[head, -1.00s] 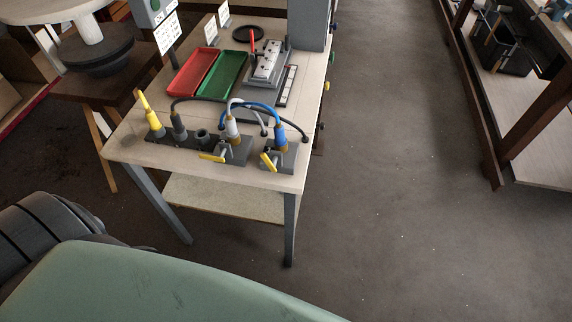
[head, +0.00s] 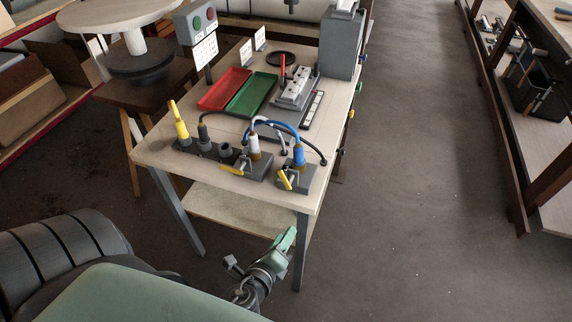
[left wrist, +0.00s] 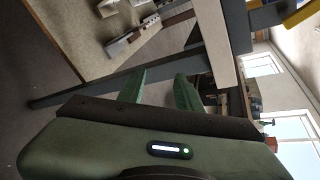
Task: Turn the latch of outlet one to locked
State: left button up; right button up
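Two grey outlet blocks sit at the front edge of the wooden table. The left outlet (head: 257,174) has a white-bodied plug (head: 254,146) and a yellow latch handle (head: 232,169) pointing left. The right outlet (head: 300,185) has a blue plug (head: 299,156) and a yellow latch handle (head: 284,180) slanting toward the front. I cannot read which is outlet one. My left gripper (head: 286,240) is below and in front of the table edge, apart from both latches. In the left wrist view its green fingers (left wrist: 158,82) are spread with nothing held. My right gripper is not in view.
A dark strip (head: 207,150) with a yellow cone and sockets stands left of the outlets. Cables arch over the outlets. Red (head: 224,90) and green (head: 252,95) trays lie behind. A table leg (head: 301,250) is beside my left gripper. Floor to the right is clear.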

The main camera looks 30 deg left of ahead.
aim_at(281, 175)
pick_arm(q)
jog(key=a+r+m+t, duration=0.1)
jog(key=r+m, duration=0.1)
jog(key=r, duration=0.4)
jog(key=a+r+m+t+y, duration=0.1)
jog(key=r+m, duration=0.1)
jog(key=r, duration=0.4)
jog(key=w+a+r+m+t, duration=0.1)
jog(key=r+m+t, duration=0.1)
jog(key=r, duration=0.4)
jog(key=shift+r+y, duration=0.3)
jog(key=shift+r, duration=0.05)
jog(key=p+x, duration=0.3)
jog(key=x, duration=0.4)
jog(key=shift+r, duration=0.1)
jog(key=shift+w+a+p, duration=0.15)
jog(key=shift+w+p, duration=0.15)
jog(key=shift+w, duration=0.1)
jog(key=shift+c, duration=0.3)
grip_shut()
